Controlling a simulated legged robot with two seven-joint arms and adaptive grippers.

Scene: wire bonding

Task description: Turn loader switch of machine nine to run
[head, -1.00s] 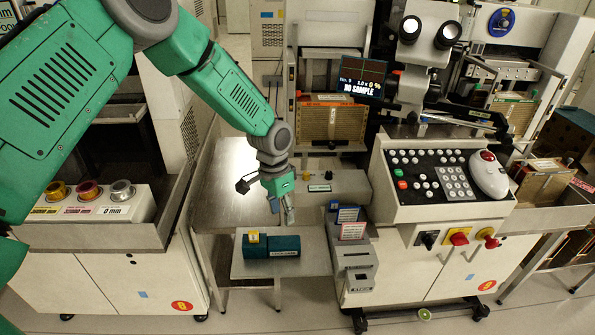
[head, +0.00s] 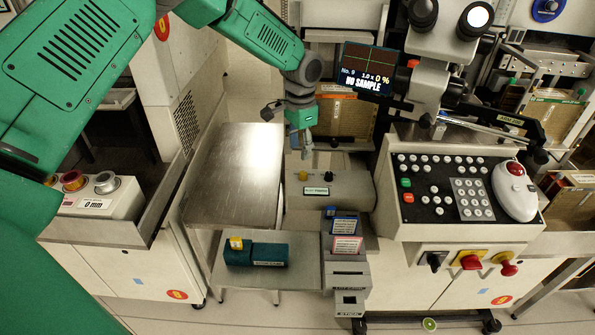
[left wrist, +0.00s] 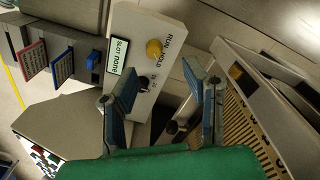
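The loader box (head: 350,196) of machine nine (head: 415,270) is a pale box with a yellow knob (head: 303,176), a black knob (head: 327,176) and a small label plate. In the left wrist view the yellow knob (left wrist: 154,48) stands beside the printed words RUN and HOLD; its exact pointing is hard to read. The black knob (left wrist: 150,72) is nearer the fingers. My left gripper (head: 303,150) points down just behind and above the yellow knob, apart from it. Its two blue-grey fingers (left wrist: 162,95) are spread and empty. My right gripper is not in view.
A screen (head: 364,70) reads No. 9 and NO SAMPLE. A metal table (head: 235,165) lies left of the loader box. A teal block (head: 268,256) sits on a lower shelf, beside a grey card holder (head: 348,275). The control panel (head: 445,190) is at right.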

